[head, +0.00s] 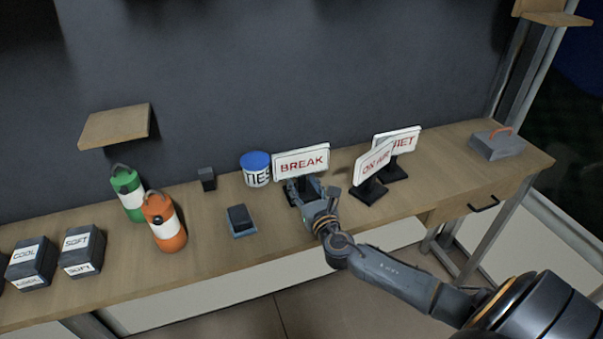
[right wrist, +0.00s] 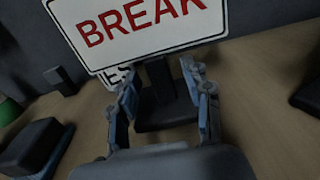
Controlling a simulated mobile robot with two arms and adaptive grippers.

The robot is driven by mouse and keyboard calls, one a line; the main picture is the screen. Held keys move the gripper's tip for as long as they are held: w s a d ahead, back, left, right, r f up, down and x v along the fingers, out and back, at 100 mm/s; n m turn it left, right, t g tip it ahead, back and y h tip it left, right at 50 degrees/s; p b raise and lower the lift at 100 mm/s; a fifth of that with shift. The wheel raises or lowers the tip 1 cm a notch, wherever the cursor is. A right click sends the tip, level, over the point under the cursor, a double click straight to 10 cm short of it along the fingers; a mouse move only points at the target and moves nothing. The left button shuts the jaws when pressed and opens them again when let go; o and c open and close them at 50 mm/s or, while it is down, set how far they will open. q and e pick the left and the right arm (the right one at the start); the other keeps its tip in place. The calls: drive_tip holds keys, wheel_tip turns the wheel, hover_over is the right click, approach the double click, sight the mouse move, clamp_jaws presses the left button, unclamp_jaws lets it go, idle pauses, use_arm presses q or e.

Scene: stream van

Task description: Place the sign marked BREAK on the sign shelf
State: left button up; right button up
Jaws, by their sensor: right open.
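The BREAK sign (head: 301,162) is a white board with red letters on a dark stem and base, standing upright on the wooden counter. It fills the top of the right wrist view (right wrist: 140,22). My right gripper (head: 304,187) is open at the sign's dark stem, below the board. In the right wrist view its fingers (right wrist: 162,85) are on either side of the stem; I cannot tell whether they touch it. A small wooden wall shelf (head: 113,126) is at left and another (head: 556,18) is at top right; neither is labelled as the sign shelf. My left gripper is out of view.
The ON AIR sign (head: 372,163) and a partly hidden QUIET sign (head: 402,141) stand close at right. A blue-lidded tin (head: 256,169) is just left of the BREAK sign. A grey box (head: 497,144) is at far right.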

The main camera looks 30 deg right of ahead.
drive_tip(key=shift+x, duration=1.2)
drive_tip(key=shift+w, duration=0.2)
drive_tip(key=shift+d, duration=0.1)
drive_tip(key=c, duration=0.8)
clamp_jaws()
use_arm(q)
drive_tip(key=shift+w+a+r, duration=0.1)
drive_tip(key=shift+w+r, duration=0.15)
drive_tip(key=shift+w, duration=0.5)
use_arm(e)
drive_tip(key=shift+r, duration=0.1)
